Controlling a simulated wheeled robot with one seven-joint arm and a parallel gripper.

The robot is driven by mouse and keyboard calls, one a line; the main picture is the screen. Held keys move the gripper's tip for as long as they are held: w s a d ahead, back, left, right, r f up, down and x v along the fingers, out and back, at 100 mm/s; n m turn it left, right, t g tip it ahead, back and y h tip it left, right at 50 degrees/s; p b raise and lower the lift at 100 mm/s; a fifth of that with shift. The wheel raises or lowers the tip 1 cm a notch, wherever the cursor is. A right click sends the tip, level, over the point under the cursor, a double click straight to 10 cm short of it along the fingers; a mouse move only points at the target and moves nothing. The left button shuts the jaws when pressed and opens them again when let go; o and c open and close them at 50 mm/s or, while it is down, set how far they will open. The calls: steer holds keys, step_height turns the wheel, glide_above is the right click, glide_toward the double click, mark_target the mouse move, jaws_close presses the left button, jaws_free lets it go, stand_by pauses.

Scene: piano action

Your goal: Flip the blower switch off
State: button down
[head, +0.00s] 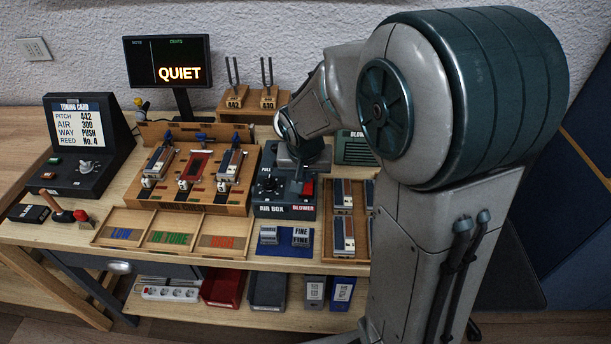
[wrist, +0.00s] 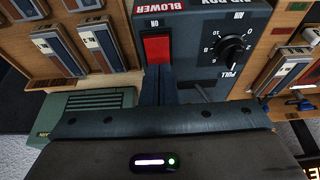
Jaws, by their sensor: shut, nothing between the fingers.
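The red blower switch (wrist: 156,47) is on the dark air box (wrist: 205,75), by a "BLOWER" label and an "ON" mark. It also shows in the head view (head: 308,187) on the right of the air box (head: 285,210). My gripper (wrist: 160,72) is shut and empty. Its fingertips are at the switch's edge farther from the "BLOWER" label; I cannot tell whether they touch it. In the head view my gripper (head: 301,168) is low over the back of the box, and its fingertips are hard to make out. The switch's tilt is unclear.
A black knob (wrist: 231,48) with a dial is beside the switch. A green grilled box (head: 355,148) stands behind right. Trays of reed parts (head: 343,235) lie to the right, and a wooden jig (head: 190,190) to the left. A screen (head: 167,62) reads "QUIET".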

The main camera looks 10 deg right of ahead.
mark_target(307, 186)
steer(key=d+v, duration=0.1)
steer(key=v, duration=1)
steer(key=shift+a+r, duration=0.35)
steer(key=shift+a, duration=0.15)
steer(key=shift+w+d+r+p, duration=0.15)
steer(key=shift+w+d+p, duration=0.15)
steer(key=shift+w+p, duration=0.3)
steer(key=shift+w, duration=0.1)
steer(key=x, duration=0.4)
steer(key=p+x, duration=0.1)
steer(key=x, duration=0.9)
steer(key=shift+s, duration=0.35)
steer(key=shift+a, duration=0.15)
